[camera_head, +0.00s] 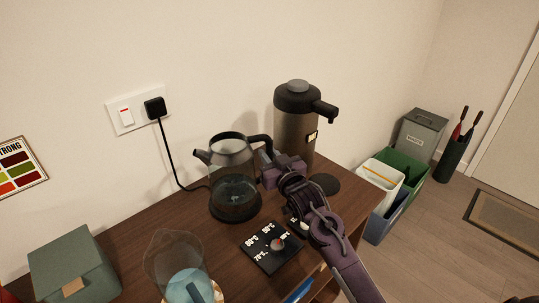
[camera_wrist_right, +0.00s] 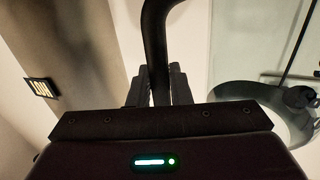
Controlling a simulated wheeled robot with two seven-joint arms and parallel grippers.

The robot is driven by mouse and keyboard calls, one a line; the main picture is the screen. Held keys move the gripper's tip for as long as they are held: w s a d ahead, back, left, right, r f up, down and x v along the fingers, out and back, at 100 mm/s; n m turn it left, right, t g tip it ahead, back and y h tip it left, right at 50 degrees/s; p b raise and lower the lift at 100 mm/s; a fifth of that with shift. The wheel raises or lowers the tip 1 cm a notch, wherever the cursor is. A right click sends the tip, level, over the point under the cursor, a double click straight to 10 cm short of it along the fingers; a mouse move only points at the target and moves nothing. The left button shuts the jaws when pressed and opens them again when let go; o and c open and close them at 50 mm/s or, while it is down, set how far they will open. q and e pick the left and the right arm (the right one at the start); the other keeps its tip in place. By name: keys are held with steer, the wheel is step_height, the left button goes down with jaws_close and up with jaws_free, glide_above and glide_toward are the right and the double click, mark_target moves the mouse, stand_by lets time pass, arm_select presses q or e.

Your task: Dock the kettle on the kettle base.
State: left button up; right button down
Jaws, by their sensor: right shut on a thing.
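The kettle (camera_head: 233,166) is clear glass with a dark rim, a spout to the left and a black handle. It is upright over the round black kettle base (camera_head: 237,213), where the cord ends. I cannot tell whether it is seated or slightly above the base. My right gripper (camera_head: 268,168) is to the right of the kettle and shut on its handle. In the right wrist view, the black handle (camera_wrist_right: 155,35) runs down between the fingers (camera_wrist_right: 158,88), and clear glass shows at right. My left gripper is out of view.
A tall dispenser (camera_head: 296,135) stands close behind the right gripper. A black temperature panel (camera_head: 272,248) and a clear jug (camera_head: 174,258) are in front. A green-grey box (camera_head: 73,267) is at left. A plug (camera_head: 155,108) with its cord is on the wall.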

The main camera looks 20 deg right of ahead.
steer(key=shift+f+b, duration=0.4)
steer(key=shift+f, duration=0.1)
stand_by(0.4)
steer(key=c, duration=1.6)
jaws_free()
steer(key=shift+s+f, duration=0.1)
steer(key=shift+f, duration=0.2)
steer(key=s+p, duration=0.5)
steer(key=s, duration=0.6)
steer(key=shift+d+r, duration=0.15)
steer(key=shift+d, duration=0.05)
